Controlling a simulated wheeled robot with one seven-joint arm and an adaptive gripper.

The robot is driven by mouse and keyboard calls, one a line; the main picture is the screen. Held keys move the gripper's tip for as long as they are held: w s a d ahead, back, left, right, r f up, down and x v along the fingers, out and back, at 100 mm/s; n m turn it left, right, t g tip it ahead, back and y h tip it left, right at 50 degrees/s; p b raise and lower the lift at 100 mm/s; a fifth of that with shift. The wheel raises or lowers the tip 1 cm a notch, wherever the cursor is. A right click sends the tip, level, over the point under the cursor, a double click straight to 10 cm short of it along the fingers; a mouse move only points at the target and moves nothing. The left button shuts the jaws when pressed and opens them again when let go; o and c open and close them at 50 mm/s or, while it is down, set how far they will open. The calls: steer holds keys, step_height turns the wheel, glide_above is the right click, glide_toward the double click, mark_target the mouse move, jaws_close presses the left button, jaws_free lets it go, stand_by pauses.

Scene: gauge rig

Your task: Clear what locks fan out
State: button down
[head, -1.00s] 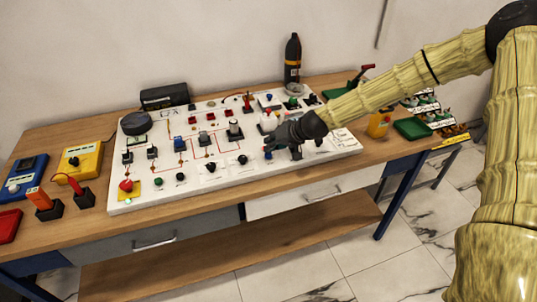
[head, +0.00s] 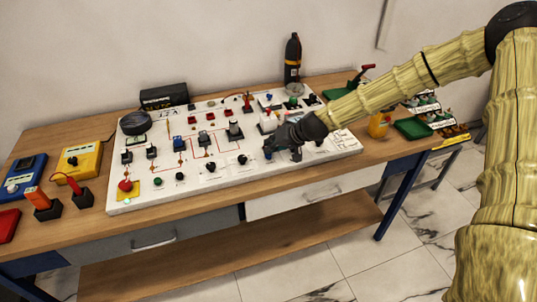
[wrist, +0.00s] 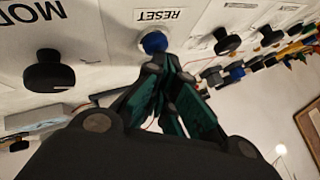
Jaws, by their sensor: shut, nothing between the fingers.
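The white panel (head: 130,205) lies on the bench with switches, knobs, buttons and lamps on it. A blue button (wrist: 153,42) stands beside the upside-down label RESET in the wrist view. In the head view, the blue button (head: 268,155) shows at my gripper's tip. My gripper (wrist: 163,66) is shut and empty, its dark green fingers together. The fingertips are right at the blue button and overlap its edge in the picture; I cannot tell whether they press it. My gripper (head: 274,149) hides part of the panel in the head view. No fan label is readable.
A black knob (wrist: 48,72) stands left of the button in the wrist view, and another black knob (wrist: 227,41) stands to its right. A red mushroom button (head: 125,185) is at the panel's left. A yellow bottle (head: 379,125) stands right of the panel.

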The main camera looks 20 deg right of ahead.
stand_by(0.5)
steer(key=shift+r+p, duration=0.5)
steer(key=shift+r, duration=0.3)
steer(key=shift+r, duration=0.1)
step_height(320, 180, up, 5)
steer(key=p, duration=0.3)
stand_by(1.0)
